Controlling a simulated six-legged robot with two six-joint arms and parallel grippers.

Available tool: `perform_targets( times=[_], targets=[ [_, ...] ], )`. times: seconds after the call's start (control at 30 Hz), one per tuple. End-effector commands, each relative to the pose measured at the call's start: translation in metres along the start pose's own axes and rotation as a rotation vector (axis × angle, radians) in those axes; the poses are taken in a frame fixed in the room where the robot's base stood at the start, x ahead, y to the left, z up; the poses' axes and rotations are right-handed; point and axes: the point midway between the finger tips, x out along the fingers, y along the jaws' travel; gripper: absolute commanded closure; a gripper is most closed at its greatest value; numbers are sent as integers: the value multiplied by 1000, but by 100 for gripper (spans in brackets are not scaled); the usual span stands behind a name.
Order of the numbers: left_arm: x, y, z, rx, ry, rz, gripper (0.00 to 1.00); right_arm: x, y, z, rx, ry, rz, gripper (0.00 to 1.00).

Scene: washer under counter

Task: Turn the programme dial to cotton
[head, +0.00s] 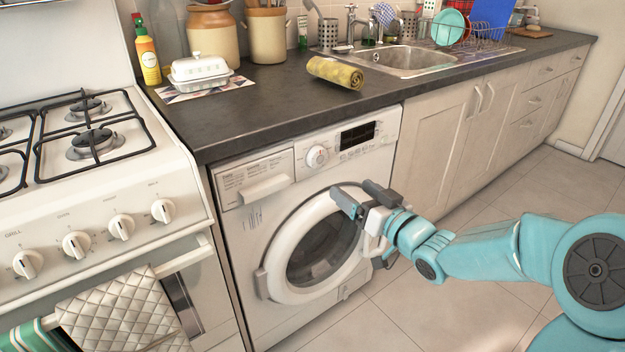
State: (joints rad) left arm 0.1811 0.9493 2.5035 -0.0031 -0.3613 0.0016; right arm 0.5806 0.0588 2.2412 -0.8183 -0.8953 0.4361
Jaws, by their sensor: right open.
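The washing machine (253,232) stands under the dark counter, its round door closed. Its programme dial (317,156) is a round white knob on the upper front panel, between the detergent drawer (264,188) and the dark display (357,134). The dial's markings are too small to read. My right gripper (354,198) is in front of the upper right of the door ring, below and to the right of the dial. Its jaws are open and apart from the dial, with nothing seen between them. My left gripper is not in view.
A cooker (100,195) with its own knobs and a hanging quilted cloth (125,312) stands at the left. A rolled yellow towel (335,72) lies on the counter (285,105) above the washer. Floor (380,315) is clear in front of the washer.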

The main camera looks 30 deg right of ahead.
Motion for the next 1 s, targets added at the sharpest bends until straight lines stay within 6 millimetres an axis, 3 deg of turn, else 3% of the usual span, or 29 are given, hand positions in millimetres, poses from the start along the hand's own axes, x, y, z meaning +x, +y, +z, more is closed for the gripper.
perform_targets(
  times=[0.03,0.2,0.37,0.8,1.0],
  targets=[
    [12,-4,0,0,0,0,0,-4,8,6,-8,11,14,16],
    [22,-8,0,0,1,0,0,-10,20,11,-15,19,39,16],
    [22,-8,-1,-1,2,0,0,4,21,11,-15,19,40,16],
    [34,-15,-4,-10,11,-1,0,108,20,11,-14,18,35,16],
    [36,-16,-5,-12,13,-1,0,141,22,9,-14,18,37,16]
  ],
)
